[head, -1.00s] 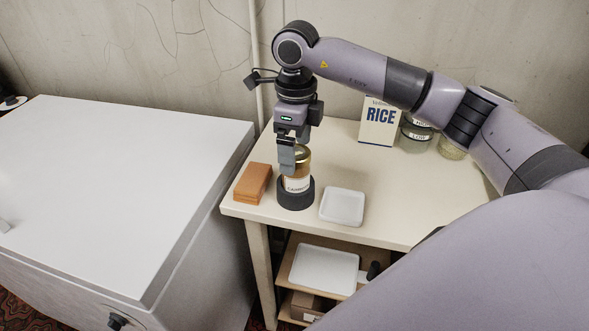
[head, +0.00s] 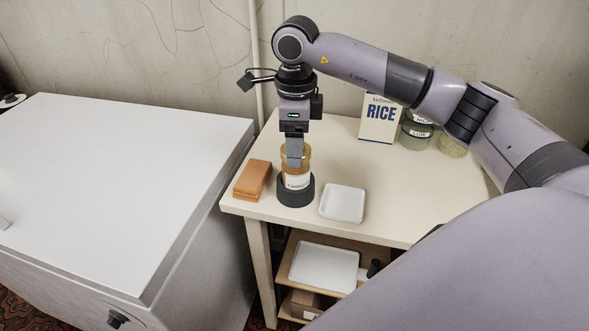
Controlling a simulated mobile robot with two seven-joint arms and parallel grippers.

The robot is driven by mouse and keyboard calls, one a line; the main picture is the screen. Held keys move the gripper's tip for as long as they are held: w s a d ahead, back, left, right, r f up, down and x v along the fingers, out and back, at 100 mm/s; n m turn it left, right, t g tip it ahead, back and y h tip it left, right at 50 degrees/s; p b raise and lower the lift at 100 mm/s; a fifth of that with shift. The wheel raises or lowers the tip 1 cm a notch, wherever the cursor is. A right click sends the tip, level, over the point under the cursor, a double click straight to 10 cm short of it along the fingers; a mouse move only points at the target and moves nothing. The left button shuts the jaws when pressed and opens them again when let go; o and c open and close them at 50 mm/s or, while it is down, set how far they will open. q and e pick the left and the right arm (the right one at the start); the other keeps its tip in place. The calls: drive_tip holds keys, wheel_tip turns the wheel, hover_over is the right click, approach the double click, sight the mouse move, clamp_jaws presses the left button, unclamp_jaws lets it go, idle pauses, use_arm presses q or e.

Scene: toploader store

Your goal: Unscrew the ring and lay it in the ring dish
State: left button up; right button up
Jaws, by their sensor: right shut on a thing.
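A glass jar (head: 297,181) with a pale label stands upright in a dark round holder (head: 296,194) near the table's front left corner. The gold ring (head: 305,155) is at the jar's top, partly hidden by my gripper. My right gripper (head: 295,159) points straight down and is shut on the ring; I cannot tell whether the ring is still seated on the jar. A small white square dish (head: 342,215), likely the ring dish, lies empty just right of the holder. My left gripper is not in view.
An orange-brown block (head: 253,180) lies left of the jar. A rice box (head: 379,121) and labelled jars (head: 416,131) stand at the back. A white tray (head: 325,268) sits on the shelf below. A large white chest (head: 120,180) stands left; the table's middle is clear.

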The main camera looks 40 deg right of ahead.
drive_tip(key=n, duration=0.5)
drive_tip(key=shift+n+b, duration=0.3)
drive_tip(key=shift+b, duration=0.05)
drive_tip(key=shift+r, duration=0.15)
drive_tip(key=shift+r+p, duration=1.25)
drive_tip(key=shift+r, duration=0.3)
drive_tip(key=shift+r, duration=0.2)
drive_tip(key=shift+r+p, duration=0.85)
drive_tip(key=shift+r, duration=1.05)
drive_tip(key=shift+f, duration=0.15)
